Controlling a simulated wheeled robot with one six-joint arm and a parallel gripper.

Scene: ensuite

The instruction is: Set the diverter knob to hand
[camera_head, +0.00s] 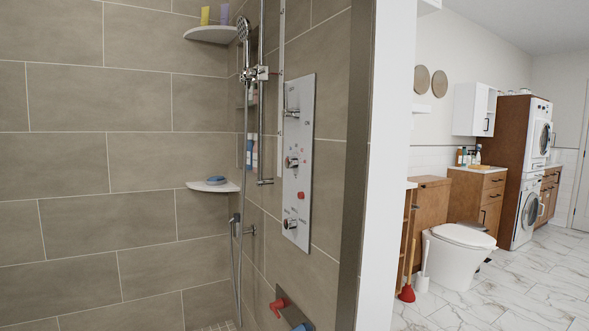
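A tall silver shower panel (308,130) is fixed to the tiled wall right of the hand shower. It carries three knobs in a column: an upper one (291,113) near a small "ON" mark, a middle one (291,162), and a lower one (290,223) with small marks above it. The marks are too small to read, so I cannot tell for certain which knob is the diverter or where it points. A red button (301,195) sits between the middle and lower knobs. The hand shower (243,29) hangs on its rail. My gripper is not in view.
A red handle (277,308) and a blue handle (302,327) stick out low on the wall below the panel. Corner shelves (212,187) hold small items. A white wall end (386,160) separates the shower from the toilet (458,255) and a red plunger (407,293).

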